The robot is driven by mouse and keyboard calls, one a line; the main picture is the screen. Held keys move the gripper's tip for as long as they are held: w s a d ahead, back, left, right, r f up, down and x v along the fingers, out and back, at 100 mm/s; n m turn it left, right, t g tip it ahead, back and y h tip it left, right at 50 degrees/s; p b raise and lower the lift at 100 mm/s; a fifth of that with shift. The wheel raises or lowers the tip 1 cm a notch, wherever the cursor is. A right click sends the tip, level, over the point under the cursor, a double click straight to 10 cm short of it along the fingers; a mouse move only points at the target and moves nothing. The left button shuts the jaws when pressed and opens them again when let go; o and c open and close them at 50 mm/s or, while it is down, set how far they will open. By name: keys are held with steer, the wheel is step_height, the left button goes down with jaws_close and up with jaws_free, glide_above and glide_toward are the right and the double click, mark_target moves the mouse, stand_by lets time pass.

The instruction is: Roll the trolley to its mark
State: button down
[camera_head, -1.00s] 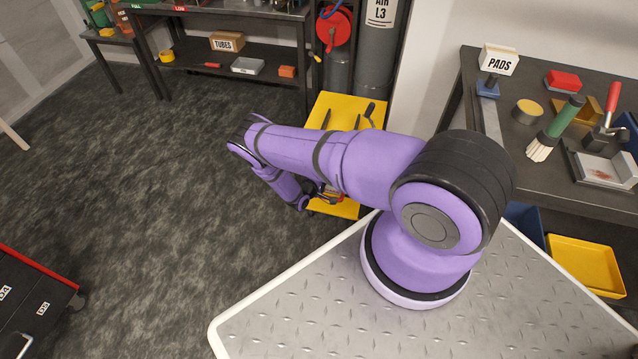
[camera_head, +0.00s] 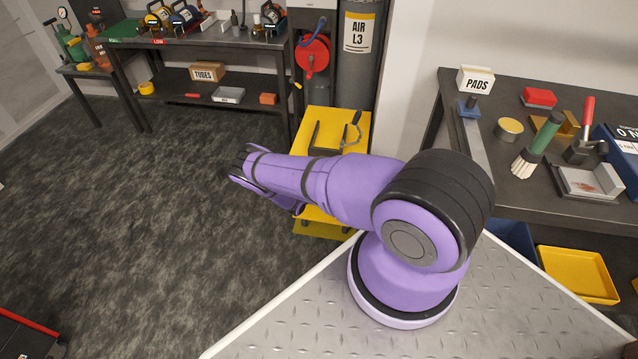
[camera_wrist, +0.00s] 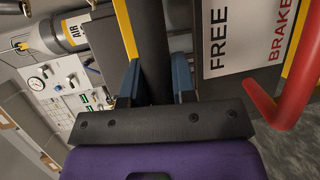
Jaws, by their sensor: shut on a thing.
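The trolley (camera_head: 368,118) is yellow, with a top deck and a lower deck (camera_head: 318,228). It stands beyond my arm, in front of the grey gas cylinder, and my arm covers part of it. In the wrist view the dark fingers of my gripper (camera_wrist: 157,82) are shut on a black upright bar (camera_wrist: 150,35), which appears to be the trolley's handle. In the head view my gripper is hidden behind my arm. A panel lettered FREE and BRAKE (camera_wrist: 236,40) and a red lever (camera_wrist: 285,108) are right of the fingers.
A dark bench (camera_head: 215,41) with a lower shelf stands behind, left of the gas cylinder (camera_head: 356,65) and red hose reel (camera_head: 312,55). A tool bench (camera_head: 480,190) with yellow and blue bins below is at right. A red-edged cabinet (camera_head: 30,325) is front left.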

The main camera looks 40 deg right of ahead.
steer(key=c, duration=0.9)
jaws_free()
steer(key=shift+w+d, duration=0.1)
steer(key=shift+d, duration=0.05)
steer(key=v, duration=1.1)
steer(key=shift+r, duration=0.1)
